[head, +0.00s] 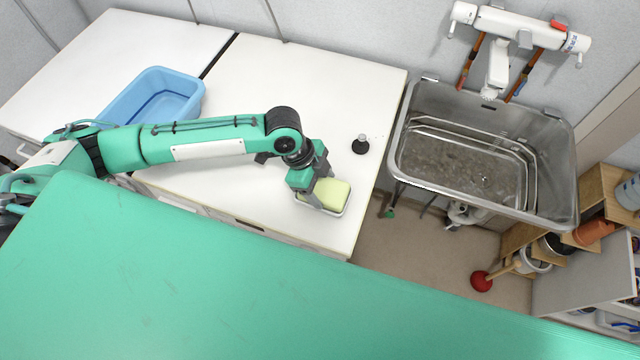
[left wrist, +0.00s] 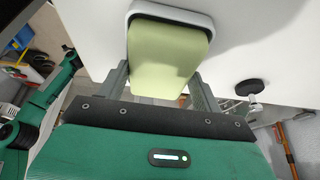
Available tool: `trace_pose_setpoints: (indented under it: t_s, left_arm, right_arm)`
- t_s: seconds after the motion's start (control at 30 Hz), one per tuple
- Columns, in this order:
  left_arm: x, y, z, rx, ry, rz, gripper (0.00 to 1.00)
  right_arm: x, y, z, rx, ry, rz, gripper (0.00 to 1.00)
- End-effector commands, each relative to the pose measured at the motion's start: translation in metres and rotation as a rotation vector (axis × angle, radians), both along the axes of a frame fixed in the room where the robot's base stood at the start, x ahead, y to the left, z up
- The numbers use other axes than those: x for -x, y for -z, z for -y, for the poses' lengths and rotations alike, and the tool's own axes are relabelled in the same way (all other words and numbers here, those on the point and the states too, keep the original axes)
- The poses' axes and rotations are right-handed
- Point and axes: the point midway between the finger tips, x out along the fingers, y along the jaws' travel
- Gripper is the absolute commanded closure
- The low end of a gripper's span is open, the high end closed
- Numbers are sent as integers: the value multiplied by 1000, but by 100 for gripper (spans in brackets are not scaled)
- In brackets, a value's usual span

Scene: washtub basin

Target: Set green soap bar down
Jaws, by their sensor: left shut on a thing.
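The green soap bar (head: 333,191) is a pale yellow-green block at the front right of the white counter (head: 240,200). In the head view it is at a white-rimmed soap dish (head: 342,211). My left gripper (head: 318,198) is shut on the soap, with its fingers on either side. In the left wrist view the soap (left wrist: 168,60) lies between the fingers, with the dish rim (left wrist: 165,8) around its far end. I cannot tell whether the soap rests fully on the dish. My right gripper is not in view.
A black plug (head: 361,146) stands on the counter behind and right of the soap. A blue basin (head: 160,95) is at the left. A metal sink (head: 480,160) under a white tap (head: 497,65) is at the right. A red plunger (head: 482,282) stands on the floor.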

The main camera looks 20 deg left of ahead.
Motion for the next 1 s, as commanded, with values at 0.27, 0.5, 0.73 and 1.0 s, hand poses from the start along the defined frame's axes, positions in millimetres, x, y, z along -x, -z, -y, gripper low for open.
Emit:
trace_pose_setpoints:
  t_s: [0.27, 0.5, 0.73, 1.0]
  left_arm:
    - [8, 24, -5, -23, 1, -23, 11]
    - [8, 25, -5, -24, 2, -22, 11]
    - [8, 25, -5, -25, 3, -23, 11]
    - [8, 18, -5, -25, 4, -21, 11]
  right_arm:
    - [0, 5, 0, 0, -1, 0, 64]
    - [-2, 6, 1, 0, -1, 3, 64]
    - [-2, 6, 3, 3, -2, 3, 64]
    - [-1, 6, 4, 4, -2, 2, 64]
